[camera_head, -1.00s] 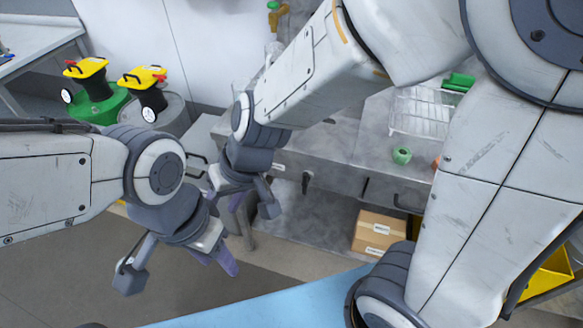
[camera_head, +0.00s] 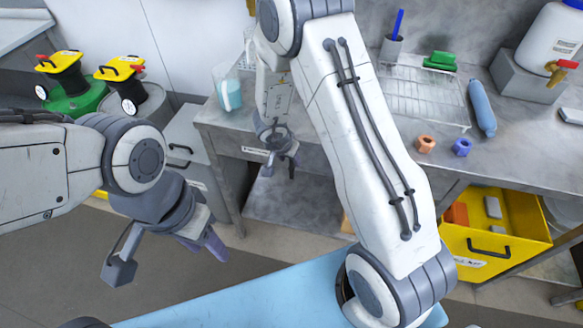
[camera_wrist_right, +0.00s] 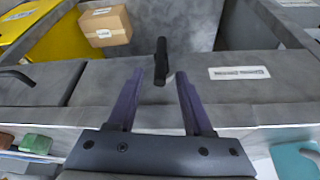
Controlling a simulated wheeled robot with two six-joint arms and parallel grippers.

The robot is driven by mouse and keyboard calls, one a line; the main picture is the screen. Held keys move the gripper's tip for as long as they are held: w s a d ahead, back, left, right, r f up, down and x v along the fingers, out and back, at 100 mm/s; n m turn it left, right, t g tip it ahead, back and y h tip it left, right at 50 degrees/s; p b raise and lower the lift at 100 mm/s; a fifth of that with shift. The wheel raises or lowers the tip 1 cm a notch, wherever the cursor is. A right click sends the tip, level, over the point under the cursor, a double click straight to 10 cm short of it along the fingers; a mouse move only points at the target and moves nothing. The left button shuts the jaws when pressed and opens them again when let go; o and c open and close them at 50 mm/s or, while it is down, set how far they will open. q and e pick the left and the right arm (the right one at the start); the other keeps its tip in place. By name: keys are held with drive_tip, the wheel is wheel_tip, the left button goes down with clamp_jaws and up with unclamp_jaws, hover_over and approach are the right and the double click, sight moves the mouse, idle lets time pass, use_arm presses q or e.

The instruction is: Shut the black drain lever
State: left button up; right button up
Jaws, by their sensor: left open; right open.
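The black drain lever (camera_wrist_right: 160,62) is a short dark bar on the grey bench front in the right wrist view. It runs up and down in that picture, just beyond and between my right fingertips. My right gripper (camera_wrist_right: 161,80) is open, with a purple-grey finger on each side of the lever's line. I see no clear contact. In the head view my right gripper (camera_head: 280,167) is at the bench front, and I cannot clearly separate the lever from it. My left gripper (camera_head: 168,258) is open and empty over the floor, at the left.
A white label (camera_wrist_right: 239,73) is beside the lever. The bench top (camera_head: 345,128) holds a wire rack (camera_head: 420,97), a beaker (camera_head: 229,93), nuts and a blue bottle (camera_head: 482,108). A yellow bin (camera_head: 490,235) is at right. Two drums with yellow tops stand at far left.

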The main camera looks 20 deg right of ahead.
sight(290, 162)
drive_tip(key=b+x, duration=0.1)
drive_tip(key=x, duration=0.4)
drive_tip(key=shift+a+b, duration=0.1)
drive_tip(key=shift+b, duration=0.2)
drive_tip(key=shift+r, duration=0.1)
clamp_jaws()
drive_tip(key=shift+b, duration=0.5)
drive_tip(key=shift+s+d+f+m+t+y+b, duration=0.55)
drive_tip(key=shift+t+y+b, duration=1.45)
drive_tip(key=shift+b, duration=7)
drive_tip(key=shift+w+f+m+t+y+b, duration=0.2)
drive_tip(key=shift+m+t+y+b, duration=1.25)
drive_tip(key=shift+b, duration=7.6)
drive_tip(key=shift+s+d+f+m+t+y+b, duration=0.3)
drive_tip(key=shift+t+y+b, duration=2.25)
drive_tip(key=shift+b, duration=6.45)
drive_tip(key=shift+g+y, duration=0.4)
drive_tip(key=shift+y, duration=0.2)
